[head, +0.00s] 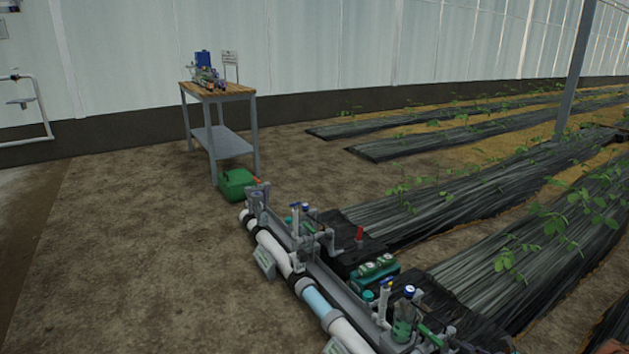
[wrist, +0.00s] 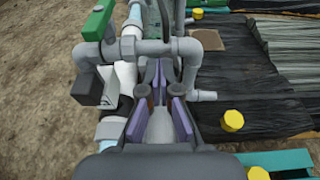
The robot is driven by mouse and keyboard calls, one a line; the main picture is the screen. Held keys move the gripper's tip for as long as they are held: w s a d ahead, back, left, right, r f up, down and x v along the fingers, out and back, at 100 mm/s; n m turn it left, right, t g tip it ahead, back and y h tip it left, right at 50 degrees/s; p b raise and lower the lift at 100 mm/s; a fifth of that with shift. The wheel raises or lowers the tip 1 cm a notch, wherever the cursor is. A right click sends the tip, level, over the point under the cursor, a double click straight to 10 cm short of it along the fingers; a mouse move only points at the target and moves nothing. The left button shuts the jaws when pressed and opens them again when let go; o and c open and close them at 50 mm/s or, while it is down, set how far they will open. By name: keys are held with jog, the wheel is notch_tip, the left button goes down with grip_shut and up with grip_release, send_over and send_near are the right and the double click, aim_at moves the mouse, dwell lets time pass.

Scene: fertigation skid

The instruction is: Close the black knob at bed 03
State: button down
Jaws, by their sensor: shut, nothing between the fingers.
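The fertigation skid with its pipes and valves (head: 300,262) runs along the ends of the black-covered beds in the head view. Its bed signs are too small to read, and I cannot pick out the black knob of bed 03 there. In the wrist view, a dark block (wrist: 92,88) sits at the left below a grey pipe elbow; I cannot tell whether it is the knob. My gripper (wrist: 158,82), with purple pads, is shut and empty. It points toward a grey crosswise pipe (wrist: 150,48); I cannot tell whether they touch. My gripper does not show clearly in the head view.
A green handle (wrist: 100,20) stands at the upper left in the wrist view. Yellow caps (wrist: 231,120) lie to the right by the black film. In the head view, a wooden-topped workbench (head: 218,92) and a green box (head: 235,184) stand behind the skid. Open floor (head: 130,240) lies left.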

jog(key=shift+w+a, duration=0.3)
jog(key=shift+w, duration=0.25)
jog(key=shift+w+a, duration=0.3)
jog(key=shift+w, duration=0.2)
jog(key=shift+f, duration=0.15)
jog(key=shift+w+d+b, duration=0.35)
jog(key=shift+d+b, duration=0.25)
dwell(0.5)
jog(key=s+d+p, duration=0.2)
jog(key=s+d, duration=0.1)
jog(key=s, duration=0.2)
jog(key=shift+r, duration=0.45)
